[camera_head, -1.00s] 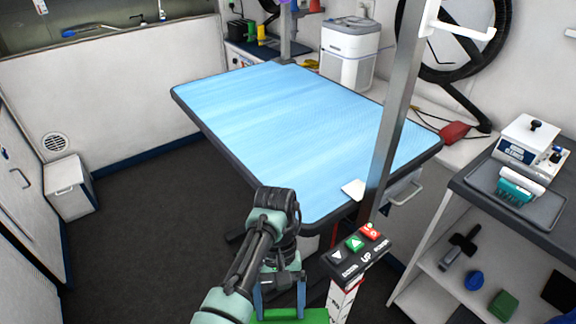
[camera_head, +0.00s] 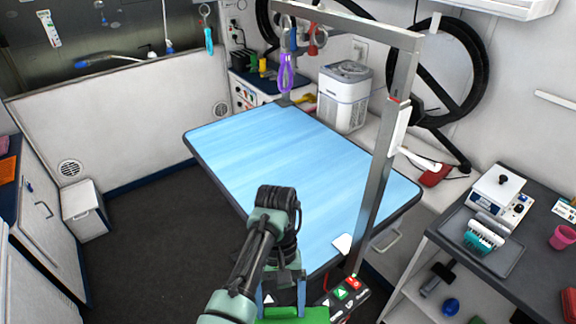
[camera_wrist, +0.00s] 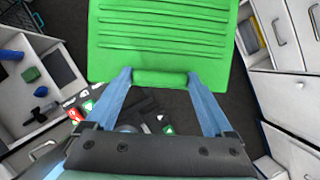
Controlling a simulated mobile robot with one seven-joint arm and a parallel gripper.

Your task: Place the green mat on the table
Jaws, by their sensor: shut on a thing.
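The green mat (camera_wrist: 160,40) is ribbed and fills the upper middle of the wrist view. My gripper (camera_wrist: 160,78) is shut on its rolled near edge, with one blue finger on each side. In the head view only a strip of the mat (camera_head: 300,314) shows at the bottom edge, below my gripper (camera_head: 284,296). The table (camera_head: 290,160) has a light blue top with a dark rim and stands ahead, beyond my gripper. The mat is apart from the tabletop, on the near side of it.
A grey metal post (camera_head: 384,150) rises at the table's right side. A control box (camera_head: 342,292) with red and green buttons is close to the right of my gripper. A white card-like piece (camera_head: 342,244) lies at the table's near corner. Most of the tabletop is clear.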

